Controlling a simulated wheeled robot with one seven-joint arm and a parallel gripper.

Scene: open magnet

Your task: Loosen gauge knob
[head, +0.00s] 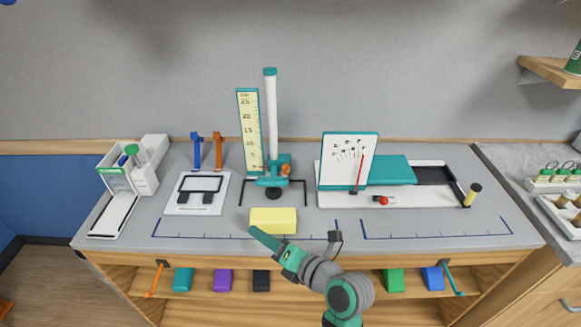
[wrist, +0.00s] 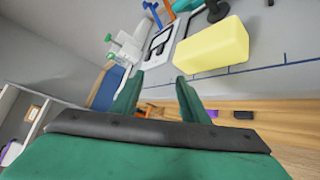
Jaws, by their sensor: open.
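The gauge (head: 271,120) stands upright at the back middle of the bench, a white column with a teal cap and a teal carriage. A cream centimetre scale (head: 249,130) stands beside it. A small orange knob (head: 286,169) sits on the right side of the carriage; I take it to be the gauge knob. My gripper (head: 254,233) is at the bench's front edge, in front of a yellow block (head: 272,221) and well short of the knob. The wrist view shows my gripper (wrist: 158,88) with its two green fingers apart and nothing between them. I cannot make out the knob there.
The yellow block (wrist: 212,48) lies between my gripper and the gauge. A white board with black pads (head: 197,194) is left of the gauge. A teal-framed dial panel (head: 348,150) and a track with a red knob (head: 384,201) are right.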

